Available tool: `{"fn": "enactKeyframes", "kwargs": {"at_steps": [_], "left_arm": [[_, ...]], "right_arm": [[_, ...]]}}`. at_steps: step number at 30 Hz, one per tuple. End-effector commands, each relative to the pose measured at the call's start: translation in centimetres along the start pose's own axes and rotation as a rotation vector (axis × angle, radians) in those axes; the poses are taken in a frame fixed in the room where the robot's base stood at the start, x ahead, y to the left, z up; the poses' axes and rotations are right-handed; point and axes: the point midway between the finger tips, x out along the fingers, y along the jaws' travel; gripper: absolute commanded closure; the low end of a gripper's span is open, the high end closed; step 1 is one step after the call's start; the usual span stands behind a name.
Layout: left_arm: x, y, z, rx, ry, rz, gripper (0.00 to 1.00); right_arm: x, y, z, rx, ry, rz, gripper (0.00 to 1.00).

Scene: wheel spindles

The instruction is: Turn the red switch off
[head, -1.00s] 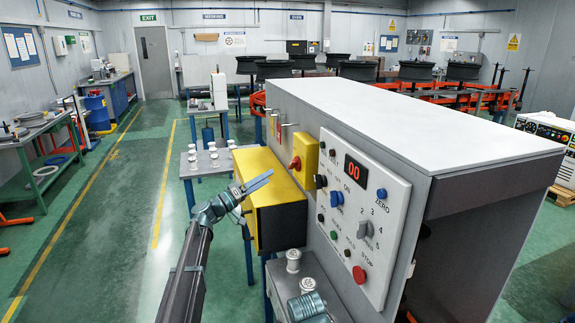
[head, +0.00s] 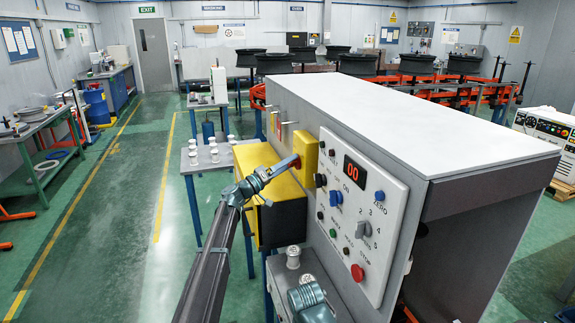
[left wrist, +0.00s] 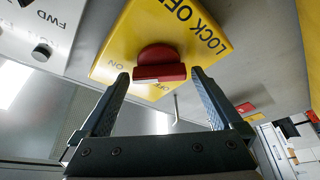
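The red switch (head: 297,162) is a knob on a yellow plate (head: 309,146) on the side of the large grey machine. In the left wrist view the red switch (left wrist: 159,65) has a bar-shaped handle, and ON, OFF and LOCK OFF are printed on its yellow plate (left wrist: 200,48). My left gripper (head: 287,167) is at the switch. In the left wrist view it is open, with its fingertips (left wrist: 160,74) on either side of the handle; contact cannot be told. A teal part of my right arm shows at the bottom of the head view; its fingers are not clear.
A white control panel (head: 361,214) with knobs, buttons and a red display is right of the switch. A yellow box (head: 263,160) juts out below and left of it. A table with white parts (head: 188,172) stands behind my left arm. Green floor is open at left.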

Motion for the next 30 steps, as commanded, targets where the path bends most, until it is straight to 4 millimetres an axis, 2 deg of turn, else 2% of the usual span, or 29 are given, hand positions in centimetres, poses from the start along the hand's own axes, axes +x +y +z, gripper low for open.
{"fn": "enactKeyframes", "kwargs": {"at_steps": [1,2,12,23,30], "left_arm": [[0.0,0.0,0.0,0.0,0.0,0.0,0.09],[0.0,0.0,0.0,0.0,0.0,0.0,0.14],[0.0,0.0,0.0,0.0,0.0,0.0,0.76],[0.0,0.2,-0.1,-0.066,0.0,-0.03,0.76],[0.0,0.4,-0.2,-0.236,-0.001,-0.101,0.76]], "right_arm": [[0.0,0.0,0.0,0.0,0.0,0.0,0.5],[0.0,0.0,0.0,0.0,0.0,0.0,0.5],[0.0,0.0,0.0,0.0,0.0,0.0,0.5],[-0.7,0.1,0.0,0.0,0.0,0.0,0.5],[-2.2,0.2,0.1,0.0,0.0,0.0,0.5]]}}
